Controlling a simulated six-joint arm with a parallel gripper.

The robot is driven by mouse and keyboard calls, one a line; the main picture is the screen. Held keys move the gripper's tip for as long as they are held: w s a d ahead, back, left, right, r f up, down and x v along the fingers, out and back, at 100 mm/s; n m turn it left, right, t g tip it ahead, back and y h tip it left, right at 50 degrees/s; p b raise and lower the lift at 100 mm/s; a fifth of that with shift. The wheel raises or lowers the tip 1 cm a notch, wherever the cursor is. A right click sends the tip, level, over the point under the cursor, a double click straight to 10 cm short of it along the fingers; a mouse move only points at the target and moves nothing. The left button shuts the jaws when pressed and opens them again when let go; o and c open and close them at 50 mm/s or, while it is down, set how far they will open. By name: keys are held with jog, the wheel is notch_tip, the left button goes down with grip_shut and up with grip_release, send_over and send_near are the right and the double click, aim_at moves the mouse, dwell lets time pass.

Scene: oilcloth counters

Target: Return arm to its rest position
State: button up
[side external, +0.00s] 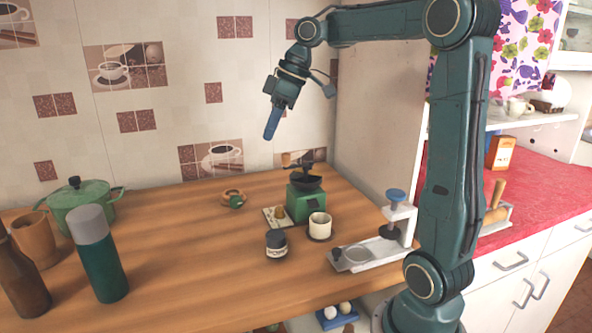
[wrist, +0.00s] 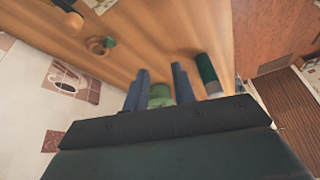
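My gripper (side external: 272,124) hangs high above the wooden counter in the side view, its blue fingers pointing down and slightly left. In the wrist view, the two blue fingers of my gripper (wrist: 160,69) stand apart with nothing held between them. The green pot (wrist: 160,96) shows through the gap, far off on the counter. My arm is raised and bent, with its upper link running left from the elbow. Nothing touches the fingers.
The wooden counter (side external: 180,260) holds a green grinder (side external: 304,200), a cream cup (side external: 319,226), a dark jar (side external: 276,244), a white press stand (side external: 372,254), the lidded green pot (side external: 85,210) and a green flask (side external: 100,262). The tiled wall is behind. Air around my gripper is clear.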

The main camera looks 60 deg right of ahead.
jog(key=s+a+m, duration=0.1)
jog(key=s+a, duration=0.2)
jog(key=a, duration=0.4)
jog(key=s+a+f+m+h, duration=0.1)
jog(key=s+a+f+m, duration=0.1)
jog(key=s, duration=0.5)
jog(key=s+a+f+m+t+h, duration=0.1)
jog(key=s+a+f, duration=0.3)
jog(key=s, duration=0.4)
jog(key=shift+s+f+m+t, duration=0.3)
jog(key=shift+f+m, duration=0.3)
jog(key=shift+f, duration=0.1)
